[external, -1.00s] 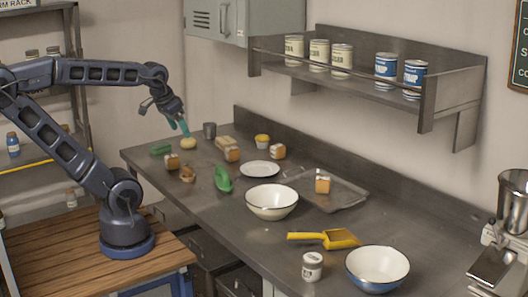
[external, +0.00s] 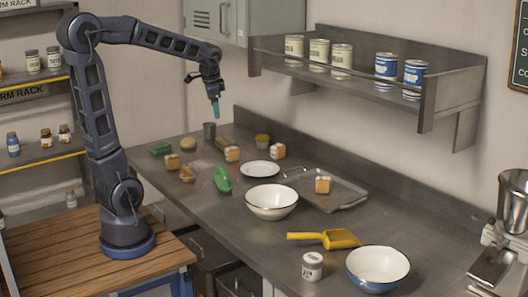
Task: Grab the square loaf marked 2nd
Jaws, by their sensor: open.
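Several small square loaves with brown crust and pale tops or sides are on the metal counter. One loaf (external: 232,154) is near the back middle, another loaf (external: 278,151) is right of it, and a third loaf (external: 172,163) is at the left. One more loaf (external: 323,185) sits on the metal tray (external: 347,199). Any marks on them are too small to read, so I cannot tell which is marked 2nd. My gripper (external: 215,107), with teal fingertips, is open and empty, raised above the back left of the counter, apart from every loaf.
A white plate (external: 261,169), a cream bowl (external: 271,203) and a green object (external: 223,179) stand mid-counter. A wall shelf (external: 440,105) with cans overhangs the back.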

